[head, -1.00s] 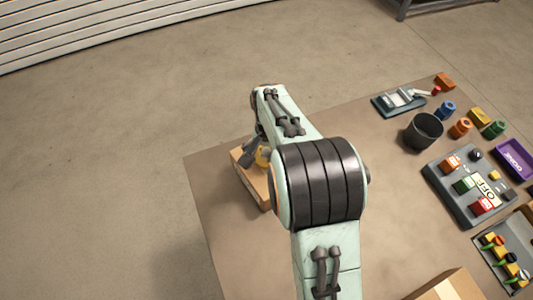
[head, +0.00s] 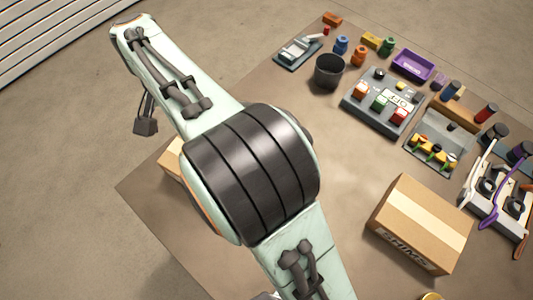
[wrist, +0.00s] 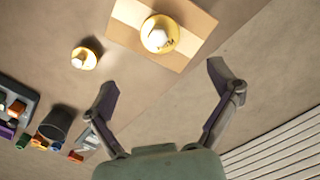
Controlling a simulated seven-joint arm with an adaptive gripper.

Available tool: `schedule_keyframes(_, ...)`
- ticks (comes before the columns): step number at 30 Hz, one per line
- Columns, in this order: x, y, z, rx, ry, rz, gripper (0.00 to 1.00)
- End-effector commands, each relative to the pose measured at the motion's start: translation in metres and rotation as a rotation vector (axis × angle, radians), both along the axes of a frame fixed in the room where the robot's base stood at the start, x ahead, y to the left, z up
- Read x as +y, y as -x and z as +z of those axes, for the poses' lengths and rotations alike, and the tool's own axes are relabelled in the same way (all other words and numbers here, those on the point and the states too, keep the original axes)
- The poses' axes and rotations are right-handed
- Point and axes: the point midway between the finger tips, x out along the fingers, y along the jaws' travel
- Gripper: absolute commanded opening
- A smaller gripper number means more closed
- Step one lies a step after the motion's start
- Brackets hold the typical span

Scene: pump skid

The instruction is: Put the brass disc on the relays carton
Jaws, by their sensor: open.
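A tan carton (wrist: 195,22) with a pale tape strip shows at the top of the wrist view, its lettering mostly covered. A round brass-yellow piece with a bright top (wrist: 158,36) rests on it. A smaller-looking similar piece (wrist: 84,58) stands on the table beside it. I cannot tell for sure which is the brass disc. My gripper (wrist: 162,88) is open and empty, apart from the carton and both pieces. In the head view a dark finger (head: 146,125) shows beyond my arm, which hides most of this carton (head: 171,158).
A black cup (head: 329,70), a switch panel (head: 382,103), a purple tray (head: 412,65) and several small parts fill the far side.

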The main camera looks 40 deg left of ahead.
Motion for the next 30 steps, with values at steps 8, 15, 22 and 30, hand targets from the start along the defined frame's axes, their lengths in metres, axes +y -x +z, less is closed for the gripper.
schedule_keyframes(8,-0.064,-0.068,0.029,-0.002,-0.005,-0.132,0.89)
schedule_keyframes(15,-0.295,-0.126,0.066,0.012,-0.014,-0.515,0.89)
schedule_keyframes(22,-0.412,-0.055,0.043,0.030,-0.043,-0.795,0.89)
schedule_keyframes(30,-0.429,-0.025,0.027,0.039,-0.055,-0.877,0.89)
